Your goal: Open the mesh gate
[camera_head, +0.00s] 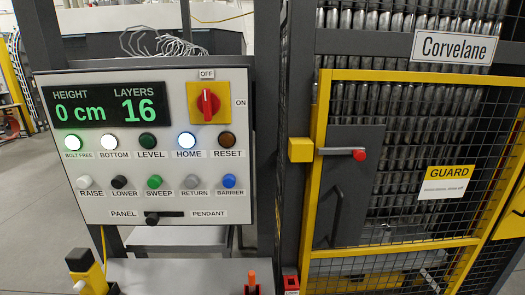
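The mesh gate (401,76) has a yellow frame with dark wire mesh and fills the right side of the head view. It looks shut, its left edge beside the dark post (297,90). A dark plate (345,200) on the gate carries a horizontal grey bolt or lever (335,151) with a red knob (359,155). The bar's left end meets a yellow block (300,150) at the post; whether it enters the block I cannot tell. Neither of my grippers is in view.
A control panel (170,212) at left shows "0 cm" and "16", with BOLT FREE, BOTTOM and HOME lamps white. Its red rotary switch (208,103) is upright. A grey surface (180,275) lies below, with a yellow-and-black device (84,268) and an orange-topped item (252,284). Stacked cans stand behind the mesh.

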